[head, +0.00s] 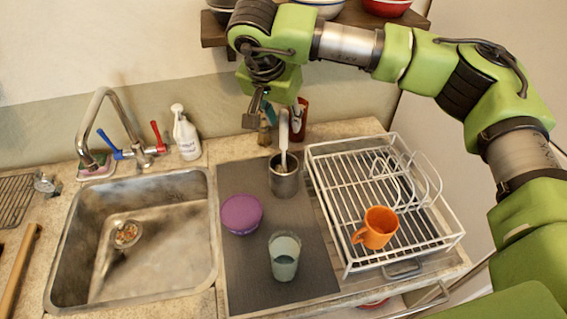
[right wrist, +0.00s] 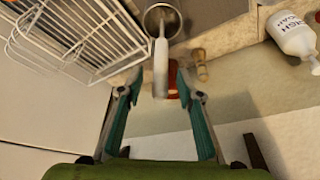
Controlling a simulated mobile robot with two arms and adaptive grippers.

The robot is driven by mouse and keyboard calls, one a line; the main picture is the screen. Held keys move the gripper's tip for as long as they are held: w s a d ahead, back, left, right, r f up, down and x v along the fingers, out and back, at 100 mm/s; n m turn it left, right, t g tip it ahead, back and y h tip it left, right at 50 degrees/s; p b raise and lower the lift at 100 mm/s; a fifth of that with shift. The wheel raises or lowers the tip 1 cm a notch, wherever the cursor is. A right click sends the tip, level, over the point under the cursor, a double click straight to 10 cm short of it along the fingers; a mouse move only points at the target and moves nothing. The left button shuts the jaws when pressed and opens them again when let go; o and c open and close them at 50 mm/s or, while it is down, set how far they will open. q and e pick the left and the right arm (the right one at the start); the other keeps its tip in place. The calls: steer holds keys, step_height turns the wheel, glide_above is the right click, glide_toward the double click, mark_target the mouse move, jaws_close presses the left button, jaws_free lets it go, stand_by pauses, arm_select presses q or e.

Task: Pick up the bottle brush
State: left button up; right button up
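The bottle brush (head: 284,135) has a white upper end and stands upright in a metal cup (head: 285,184) on the dark mat. My right gripper (head: 274,116) is open and empty, above the cup at the brush's upper end. In the right wrist view, the white brush (right wrist: 161,65) lies between the lines of the two spread teal fingers (right wrist: 160,92), with no visible contact. Its lower part is hidden inside the cup (right wrist: 162,15). My left gripper is not in view.
A white dish rack (head: 325,150) with an orange mug (head: 379,228) stands right of the cup. A purple bowl (head: 241,214) and a glass (head: 284,257) are on the mat (head: 250,285). A wooden-handled brush (head: 264,134) and red item (head: 302,116) are behind. The sink (head: 150,255) is left.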

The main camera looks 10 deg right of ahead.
steer(key=shift+x, duration=0.85)
steer(key=shift+r, duration=0.1)
jaws_close()
